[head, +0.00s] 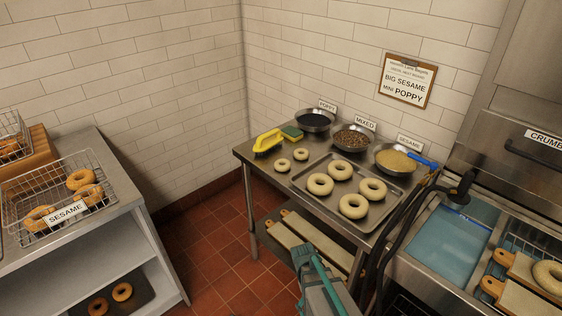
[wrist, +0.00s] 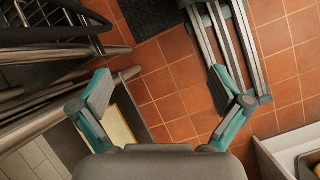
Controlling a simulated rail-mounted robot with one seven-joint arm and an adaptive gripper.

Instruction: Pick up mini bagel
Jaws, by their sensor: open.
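Two small pale mini bagels lie on the steel table in the head view, one (head: 300,154) behind and right of the other (head: 282,165). They are left of a tray of larger pale bagels and in front of the sponge. My gripper (wrist: 160,88) is open and empty in the wrist view, its two teal-and-grey fingers spread apart over red floor tiles. No mini bagel shows in the wrist view. In the head view a teal and grey part of my arm shows at the bottom, in front of the table; the fingertips cannot be made out there.
A tray (head: 318,207) holds several large bagels. Behind are poppy (head: 314,119), mixed (head: 352,138) and sesame (head: 396,160) bowls, a yellow-handled brush (head: 268,141) and a sponge (head: 292,132). A blue basin (head: 440,250) stands right; a wire basket (head: 92,212) of bagels stands left.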

